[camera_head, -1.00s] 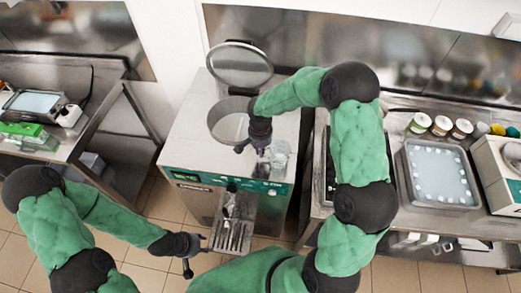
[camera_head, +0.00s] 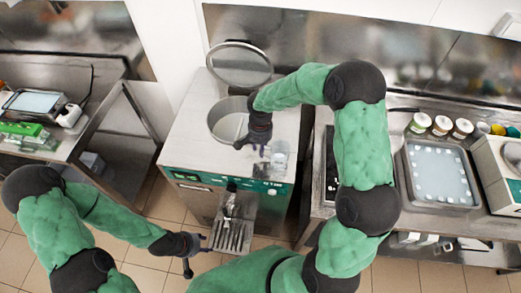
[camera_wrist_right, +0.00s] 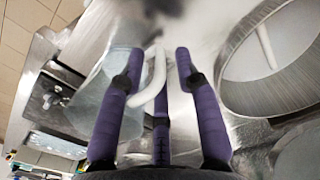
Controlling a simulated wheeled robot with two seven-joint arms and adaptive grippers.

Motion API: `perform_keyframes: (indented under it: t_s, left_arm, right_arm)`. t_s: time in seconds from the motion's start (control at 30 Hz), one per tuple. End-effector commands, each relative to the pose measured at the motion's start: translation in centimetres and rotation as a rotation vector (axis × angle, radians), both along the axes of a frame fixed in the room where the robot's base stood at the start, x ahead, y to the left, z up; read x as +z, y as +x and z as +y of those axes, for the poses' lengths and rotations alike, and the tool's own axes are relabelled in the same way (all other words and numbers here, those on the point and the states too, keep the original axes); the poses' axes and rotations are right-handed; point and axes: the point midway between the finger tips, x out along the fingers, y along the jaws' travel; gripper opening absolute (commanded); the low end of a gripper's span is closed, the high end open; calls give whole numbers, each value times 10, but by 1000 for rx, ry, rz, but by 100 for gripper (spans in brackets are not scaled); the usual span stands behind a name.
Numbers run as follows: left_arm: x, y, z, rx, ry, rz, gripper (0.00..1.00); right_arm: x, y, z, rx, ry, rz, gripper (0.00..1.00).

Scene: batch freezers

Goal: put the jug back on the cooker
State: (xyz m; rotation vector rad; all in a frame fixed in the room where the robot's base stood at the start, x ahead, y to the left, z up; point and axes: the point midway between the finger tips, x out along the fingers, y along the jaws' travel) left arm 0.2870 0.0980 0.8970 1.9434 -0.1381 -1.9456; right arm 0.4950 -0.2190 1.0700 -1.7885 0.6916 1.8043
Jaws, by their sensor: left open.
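A clear jug (camera_head: 279,158) stands on the steel top of the batch freezer, near its front right. In the right wrist view the translucent jug (camera_wrist_right: 90,105) is left of the fingers, and its pale curved handle (camera_wrist_right: 157,75) shows between them. My right gripper (camera_head: 256,142) is just left of the jug, its fingers apart and not closed on the handle. My left gripper (camera_head: 196,252) is open and empty, low beside the freezer's front. A black-topped surface (camera_head: 331,178) on the right counter is mostly hidden by my right arm; I cannot tell if it is the cooker.
The freezer's round opening (camera_head: 226,118) is uncovered, with its lid (camera_head: 240,63) raised behind. A drip shelf (camera_head: 232,236) juts out in front. The right counter holds a tray (camera_head: 440,174) and several jars (camera_head: 441,125). A left counter (camera_head: 85,130) stands apart.

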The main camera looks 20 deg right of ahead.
Motion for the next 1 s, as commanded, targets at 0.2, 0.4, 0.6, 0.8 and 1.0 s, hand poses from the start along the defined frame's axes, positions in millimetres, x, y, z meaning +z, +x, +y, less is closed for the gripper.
perform_keyframes:
  t_s: [0.2,0.4,0.6,0.8,1.0]
  left_arm:
    - [-2,0,0,0,0,1,44]
    - [-3,0,0,0,0,1,44]
    - [-3,0,0,0,0,1,44]
    - [-3,0,0,0,0,0,44]
    - [-3,0,0,0,0,1,44]
  right_arm:
    - [46,1,0,2,0,-5,33]
    - [80,1,0,1,1,-2,33]
    - [97,1,0,2,0,0,33]
    - [100,0,0,2,0,1,33]
    - [100,0,0,2,0,1,33]
